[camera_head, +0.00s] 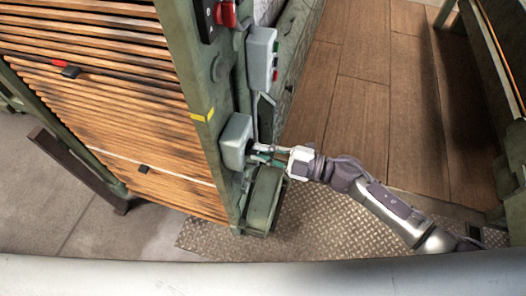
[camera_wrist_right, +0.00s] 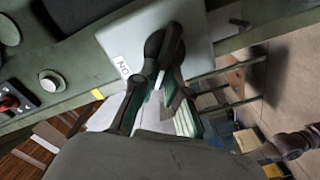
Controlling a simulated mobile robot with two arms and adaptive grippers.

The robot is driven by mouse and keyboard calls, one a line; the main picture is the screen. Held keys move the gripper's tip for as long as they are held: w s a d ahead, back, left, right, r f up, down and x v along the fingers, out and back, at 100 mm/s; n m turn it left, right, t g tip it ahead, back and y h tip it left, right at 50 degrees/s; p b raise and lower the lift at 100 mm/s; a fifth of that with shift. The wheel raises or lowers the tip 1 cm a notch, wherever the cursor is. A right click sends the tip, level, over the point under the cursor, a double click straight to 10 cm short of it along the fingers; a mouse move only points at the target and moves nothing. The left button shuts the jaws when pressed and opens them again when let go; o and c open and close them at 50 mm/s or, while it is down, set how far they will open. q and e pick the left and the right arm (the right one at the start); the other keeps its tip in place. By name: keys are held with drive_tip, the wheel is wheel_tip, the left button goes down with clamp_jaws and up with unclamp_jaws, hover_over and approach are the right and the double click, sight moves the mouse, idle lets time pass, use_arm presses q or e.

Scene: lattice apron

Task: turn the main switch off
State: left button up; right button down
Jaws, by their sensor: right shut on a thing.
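The main switch is a grey box (camera_head: 236,141) on the green post of the machine, in the middle of the head view. In the right wrist view its pale grey face (camera_wrist_right: 190,32) carries a small white label with lettering that looks like ON, turned over. A dark handle (camera_wrist_right: 171,47) stands out from that face. My right gripper (camera_head: 257,152) reaches the box from the right. In the wrist view its fingers (camera_wrist_right: 158,82) are closed around the handle, partly hiding it. The handle's exact angle is hard to tell. My left gripper is not in view.
A second grey box (camera_head: 261,56) with green and red buttons sits higher on the post. A red knob (camera_head: 226,13) is near the top. Wooden slats (camera_head: 110,110) fill the left. A green housing (camera_head: 263,200) lies just below my gripper. Wooden floor (camera_head: 380,90) at right is clear.

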drive_tip(key=shift+s+f+n+b, duration=0.1)
drive_tip(key=shift+f+n+b, duration=0.1)
drive_tip(key=shift+n+b, duration=0.8)
drive_tip(key=shift+s+f+n+b, duration=0.1)
drive_tip(key=shift+f+n+b, duration=0.2)
drive_tip(key=shift+n, duration=1.25)
drive_tip(key=shift+f+n+b, duration=0.15)
drive_tip(key=shift+n+b, duration=0.6)
drive_tip(key=shift+n, duration=0.5)
drive_tip(key=c, duration=1.2)
unclamp_jaws()
drive_tip(key=shift+d, duration=0.1)
drive_tip(key=v, duration=1.1)
drive_tip(key=shift+s+d+r, duration=0.1)
drive_tip(key=shift+s+d, duration=0.05)
drive_tip(key=shift+d, duration=0.2)
